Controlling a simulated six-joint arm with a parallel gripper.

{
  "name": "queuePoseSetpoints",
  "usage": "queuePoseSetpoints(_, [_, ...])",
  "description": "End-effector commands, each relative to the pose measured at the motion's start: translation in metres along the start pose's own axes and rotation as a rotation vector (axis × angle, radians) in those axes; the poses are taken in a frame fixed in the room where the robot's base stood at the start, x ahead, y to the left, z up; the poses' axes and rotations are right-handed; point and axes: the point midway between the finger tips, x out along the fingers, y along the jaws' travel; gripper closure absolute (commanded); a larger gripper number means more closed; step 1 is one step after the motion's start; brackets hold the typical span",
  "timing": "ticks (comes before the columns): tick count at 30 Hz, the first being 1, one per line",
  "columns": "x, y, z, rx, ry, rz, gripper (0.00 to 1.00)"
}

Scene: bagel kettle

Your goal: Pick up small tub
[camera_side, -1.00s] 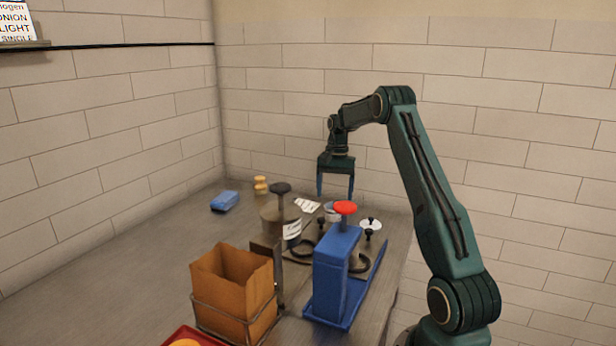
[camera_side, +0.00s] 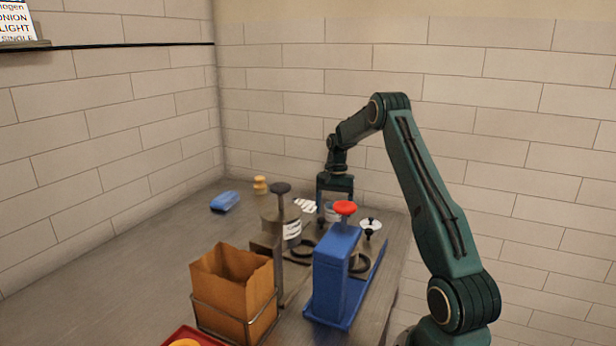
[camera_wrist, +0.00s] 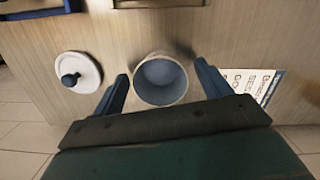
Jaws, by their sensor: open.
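The small tub (camera_wrist: 161,80) is a round, open-topped cup with a grey-blue inside, seen from above in the wrist view. It stands on the table between the two fingers of my gripper (camera_wrist: 160,78), with a gap on each side. In the side view my gripper (camera_side: 334,205) points down over the tub (camera_side: 331,216), which is partly hidden behind the fingers and the red knob. My gripper is open and holds nothing. A white round lid with a dark knob (camera_wrist: 78,73) lies left of the tub in the wrist view; it also shows in the side view (camera_side: 371,225).
A blue dispenser with a red knob (camera_side: 338,270) stands in front of the tub. A labelled grey canister (camera_side: 275,222) stands to its left. A printed card (camera_wrist: 262,84) lies close to the right finger. A brown paper bag (camera_side: 232,285) stands in a wire holder.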

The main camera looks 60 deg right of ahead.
Motion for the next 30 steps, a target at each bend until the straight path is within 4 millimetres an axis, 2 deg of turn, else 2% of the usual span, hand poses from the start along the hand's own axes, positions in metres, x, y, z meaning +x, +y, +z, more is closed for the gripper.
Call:
queuePoseSetpoints(2, [0.000,0.000,0.000,0.000,0.000,0.000,0.25])
queuePoseSetpoints(6, [0.000,0.000,0.000,0.000,0.000,0.000,0.53])
queuePoseSetpoints(9, [0.000,0.000,0.000,0.000,0.000,0.000,0.69])
queuePoseSetpoints(23, [-0.004,0.000,0.000,0.000,0.001,0.000,0.70])
queuePoseSetpoints(30, [-0.028,0.000,0.003,0.001,0.004,-0.002,0.70])
